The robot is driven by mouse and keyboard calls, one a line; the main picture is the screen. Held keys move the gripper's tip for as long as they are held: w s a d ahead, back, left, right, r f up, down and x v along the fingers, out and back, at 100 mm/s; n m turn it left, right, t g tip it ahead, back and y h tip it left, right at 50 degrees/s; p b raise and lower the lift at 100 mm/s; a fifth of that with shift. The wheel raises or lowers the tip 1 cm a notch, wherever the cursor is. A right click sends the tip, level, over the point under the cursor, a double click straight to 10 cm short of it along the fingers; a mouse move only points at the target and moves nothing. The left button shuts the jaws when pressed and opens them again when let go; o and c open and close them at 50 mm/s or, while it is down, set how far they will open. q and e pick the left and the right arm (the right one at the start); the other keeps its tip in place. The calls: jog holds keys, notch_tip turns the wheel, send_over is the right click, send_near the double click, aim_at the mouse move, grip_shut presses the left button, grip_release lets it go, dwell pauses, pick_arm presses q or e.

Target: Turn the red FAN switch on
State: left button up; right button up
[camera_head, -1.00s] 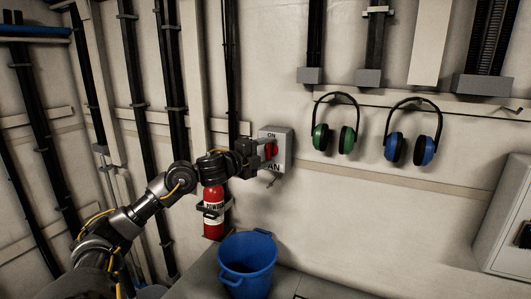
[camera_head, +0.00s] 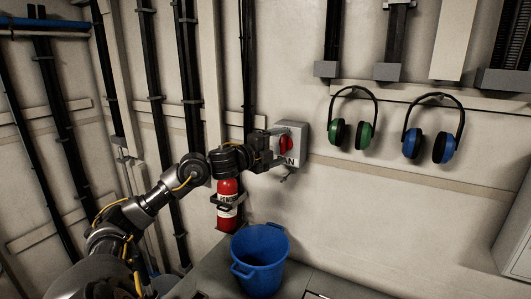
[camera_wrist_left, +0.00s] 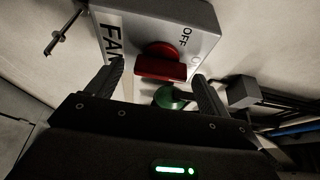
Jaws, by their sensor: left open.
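The red FAN switch knob (camera_head: 286,143) sits on a grey switch box (camera_head: 300,134) on the wall. My right gripper is not in view.
A red fire extinguisher (camera_head: 227,204) hangs below my left wrist. A blue bucket (camera_head: 259,265) stands below the box. Green earmuffs (camera_head: 353,122) and blue earmuffs (camera_head: 431,133) hang to the right. Black pipes (camera_head: 190,85) run up the wall. Wall between box and earmuffs is clear.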

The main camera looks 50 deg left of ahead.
pick_arm(q)
jog(key=s+b, duration=0.4)
jog(key=s, duration=0.6)
jog(key=shift+a, duration=0.4)
